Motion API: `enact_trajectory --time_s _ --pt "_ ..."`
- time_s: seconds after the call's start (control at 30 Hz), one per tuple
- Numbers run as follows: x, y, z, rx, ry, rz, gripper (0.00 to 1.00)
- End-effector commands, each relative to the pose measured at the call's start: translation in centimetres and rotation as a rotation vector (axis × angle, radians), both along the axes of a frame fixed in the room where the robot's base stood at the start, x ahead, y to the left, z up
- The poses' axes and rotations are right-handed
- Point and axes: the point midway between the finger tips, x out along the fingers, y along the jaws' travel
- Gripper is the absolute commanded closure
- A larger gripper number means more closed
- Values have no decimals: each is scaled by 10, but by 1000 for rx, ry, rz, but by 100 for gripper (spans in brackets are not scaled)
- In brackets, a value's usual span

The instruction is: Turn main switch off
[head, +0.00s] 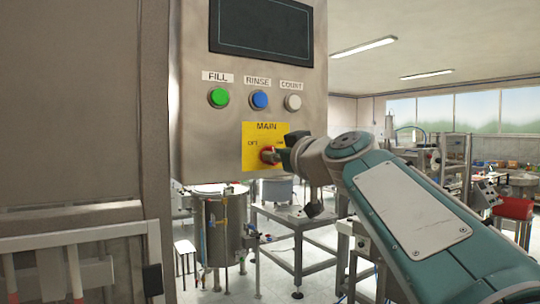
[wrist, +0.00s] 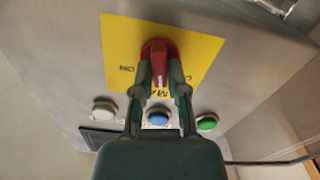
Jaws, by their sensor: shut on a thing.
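The main switch is a red rotary knob (head: 267,155) on a yellow plate (head: 251,133) marked MAIN, low on the grey control panel. OFF is printed to the left of the knob in the head view. My gripper (head: 279,154) reaches it from the right and partly hides the knob and the plate's right side. In the wrist view my gripper (wrist: 161,88) has its two fingers closed on the handle of the red knob (wrist: 159,52), one on each side. The yellow plate (wrist: 120,45) appears upside down there, with ON readable at the left.
Above the plate are the green FILL button (head: 218,97), the blue RINSE button (head: 260,99) and the white COUNT button (head: 293,102). A dark screen (head: 262,27) is higher up. A steel tank (head: 222,230) and a metal table (head: 290,222) stand below and behind.

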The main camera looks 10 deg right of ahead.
Motion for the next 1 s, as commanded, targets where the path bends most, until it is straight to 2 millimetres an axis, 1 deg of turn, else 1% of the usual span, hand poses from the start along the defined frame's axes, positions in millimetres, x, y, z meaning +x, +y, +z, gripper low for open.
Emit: enact_trajectory --time_s 0.2,0.5,0.73,1.0 --pt "0 1 -1 -189 -61 2 100" --pt "0 2 -2 -390 -125 2 100" --pt "0 3 -2 -477 -153 3 100" --pt "0 3 -3 -511 -164 4 100"
